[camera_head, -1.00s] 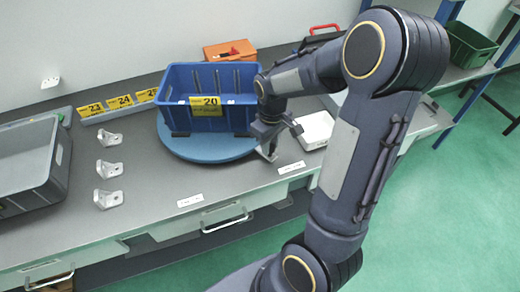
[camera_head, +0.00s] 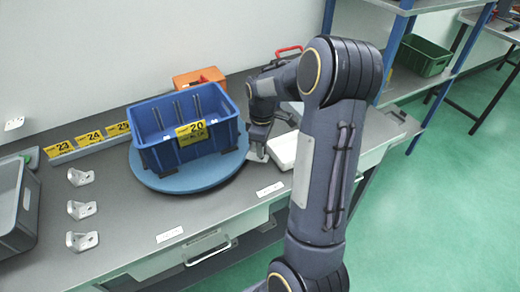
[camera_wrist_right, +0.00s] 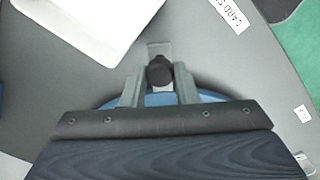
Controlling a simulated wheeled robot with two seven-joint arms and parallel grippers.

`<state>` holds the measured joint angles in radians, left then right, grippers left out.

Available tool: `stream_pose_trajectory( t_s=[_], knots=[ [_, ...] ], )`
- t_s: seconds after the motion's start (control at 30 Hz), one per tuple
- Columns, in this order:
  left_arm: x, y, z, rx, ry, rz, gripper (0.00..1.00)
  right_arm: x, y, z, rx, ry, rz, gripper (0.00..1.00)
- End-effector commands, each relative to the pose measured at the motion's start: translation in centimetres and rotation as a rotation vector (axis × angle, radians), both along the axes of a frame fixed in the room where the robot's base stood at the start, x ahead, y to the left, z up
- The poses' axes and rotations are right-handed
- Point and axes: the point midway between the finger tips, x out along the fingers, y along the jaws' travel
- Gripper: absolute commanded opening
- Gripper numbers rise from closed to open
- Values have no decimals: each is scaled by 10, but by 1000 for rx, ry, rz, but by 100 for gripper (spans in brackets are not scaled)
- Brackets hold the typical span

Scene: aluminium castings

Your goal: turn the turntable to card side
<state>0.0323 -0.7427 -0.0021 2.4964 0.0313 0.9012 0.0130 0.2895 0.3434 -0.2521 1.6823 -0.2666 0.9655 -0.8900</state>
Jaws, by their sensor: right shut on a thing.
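The turntable is a round blue disc (camera_head: 205,178) on the grey bench. A blue bin (camera_head: 165,157) stands on it, turned at an angle, with a yellow card marked 20 (camera_head: 191,132) on its side facing front and right. My right gripper (camera_head: 257,150) is at the disc's right edge. In the right wrist view, my right gripper (camera_wrist_right: 160,82) is shut on a dark round knob (camera_wrist_right: 160,70) on a small metal tab. The disc's edge shows behind the fingers. The forearm hides part of the area behind the gripper. My left gripper is not in view.
A white box (camera_head: 283,151) stands just right of the gripper. An orange case (camera_head: 199,78) is behind the bin. Several metal brackets (camera_head: 81,210) and a grey crate (camera_head: 20,205) are at left. Yellow cards 23 to 25 (camera_head: 89,138) stand along the back.

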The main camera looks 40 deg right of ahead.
Motion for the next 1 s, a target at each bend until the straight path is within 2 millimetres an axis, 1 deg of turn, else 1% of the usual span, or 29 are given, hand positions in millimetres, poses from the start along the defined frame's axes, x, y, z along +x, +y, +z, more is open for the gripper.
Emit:
stream_pose_trajectory(
  t_s=[0.57,0.6,0.7,0.73,1.0],
  knots=[
    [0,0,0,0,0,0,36,4,-6,1,-7,-8,17,0],
    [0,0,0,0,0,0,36,4,-6,1,-8,-9,17,32],
    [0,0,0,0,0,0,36,4,-5,1,-6,-6,16,45],
    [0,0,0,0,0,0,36,4,-5,1,-6,-6,16,48],
    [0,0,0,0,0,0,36,3,-4,1,-2,-3,16,48]
  ],
)
